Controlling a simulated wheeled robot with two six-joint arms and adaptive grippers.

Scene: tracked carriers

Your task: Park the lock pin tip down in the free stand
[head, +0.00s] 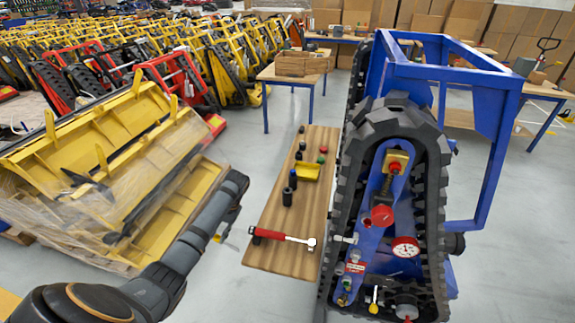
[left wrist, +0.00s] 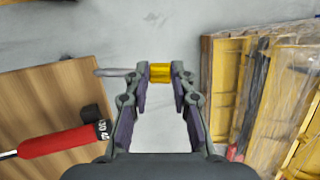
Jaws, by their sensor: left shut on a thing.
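The lock pin has a yellow grip (left wrist: 160,73) and a grey shank that points left in the left wrist view. It lies about level, not tip down. My left gripper (left wrist: 159,78) is shut on the yellow grip, over the floor between the wooden bench and the wrapped pallet. In the head view my left gripper (head: 222,234) is small and partly hidden by my arm, left of the bench. Several dark upright cylinders, one of them a black cylinder (head: 287,197), stand on the bench; I cannot tell which is the free stand. My right gripper is not in view.
The wooden bench (head: 268,212) carries a red-handled wrench (head: 275,235), a small black block (left wrist: 91,112) beside its handle and a yellow tray (head: 307,171). The blue tracked carrier (head: 376,190) stands right of the bench. The wrapped yellow pallet load (head: 110,170) stands left.

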